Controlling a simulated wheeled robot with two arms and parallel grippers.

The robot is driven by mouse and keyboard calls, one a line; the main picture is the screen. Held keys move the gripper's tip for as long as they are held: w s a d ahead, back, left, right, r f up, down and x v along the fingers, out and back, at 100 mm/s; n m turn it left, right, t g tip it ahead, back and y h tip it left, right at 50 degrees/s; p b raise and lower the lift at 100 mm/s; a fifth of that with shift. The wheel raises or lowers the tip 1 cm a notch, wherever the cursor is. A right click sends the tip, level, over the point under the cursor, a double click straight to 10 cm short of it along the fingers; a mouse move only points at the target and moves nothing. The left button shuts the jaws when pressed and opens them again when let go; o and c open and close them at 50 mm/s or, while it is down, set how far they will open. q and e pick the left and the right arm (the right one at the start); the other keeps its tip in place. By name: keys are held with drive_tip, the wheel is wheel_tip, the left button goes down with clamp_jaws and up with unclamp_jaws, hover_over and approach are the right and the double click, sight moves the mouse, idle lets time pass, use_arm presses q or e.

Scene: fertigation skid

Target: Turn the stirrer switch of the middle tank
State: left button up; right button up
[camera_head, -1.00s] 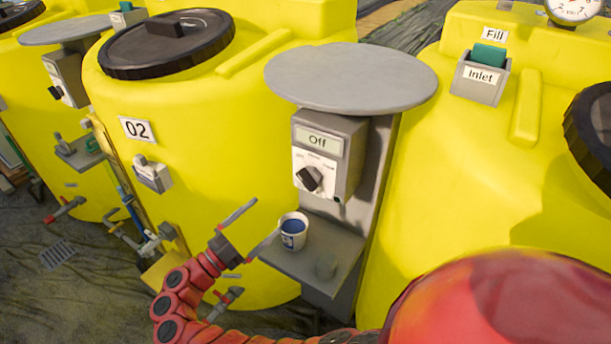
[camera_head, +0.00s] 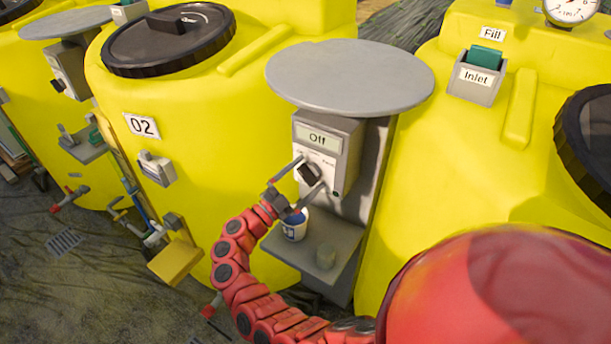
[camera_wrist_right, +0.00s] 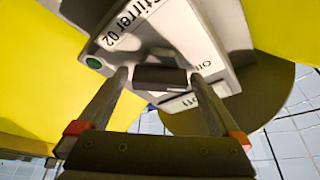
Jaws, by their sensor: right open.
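The stirrer switch box (camera_head: 343,150) is grey with a white face and a display reading "Off". It stands under a round grey cover beside the yellow tank marked 02 (camera_head: 214,150). Its black knob (camera_head: 308,173) sits on the white face. My right gripper (camera_head: 308,172) is open, with one finger on either side of the knob. In the right wrist view the knob (camera_wrist_right: 160,77) shows between the two fingertips (camera_wrist_right: 160,74), and the box is labelled "Stirrer 02". Contact between fingers and knob cannot be told. My left gripper is not in view.
The round grey cover (camera_head: 350,77) overhangs the box. Another yellow tank (camera_head: 450,190) stands to the right.

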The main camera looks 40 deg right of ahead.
drive_tip(key=c, duration=1.3)
drive_tip(key=shift+o, duration=0.2)
drive_tip(key=shift+f+m+b, duration=0.15)
drive_tip(key=shift+m+b, duration=0.35)
drive_tip(key=shift+b, duration=0.25)
drive_tip(key=m+g+y+b, duration=0.1)
drive_tip(key=m+b, duration=0.4)
drive_tip(key=b, duration=0.2)
drive_tip(key=shift+f+m+g+y+b, duration=0.15)
drive_tip(key=shift+m+g+y+b, duration=0.15)
drive_tip(key=shift+m+g+y, duration=0.1)
drive_tip(key=shift+m+y+b, duration=0.4)
drive_tip(key=shift+m+b, duration=0.5)
drive_tip(key=shift+b, duration=0.05)
drive_tip(key=shift+r+m+b, duration=0.25)
drive_tip(key=shift+m+b, duration=0.25)
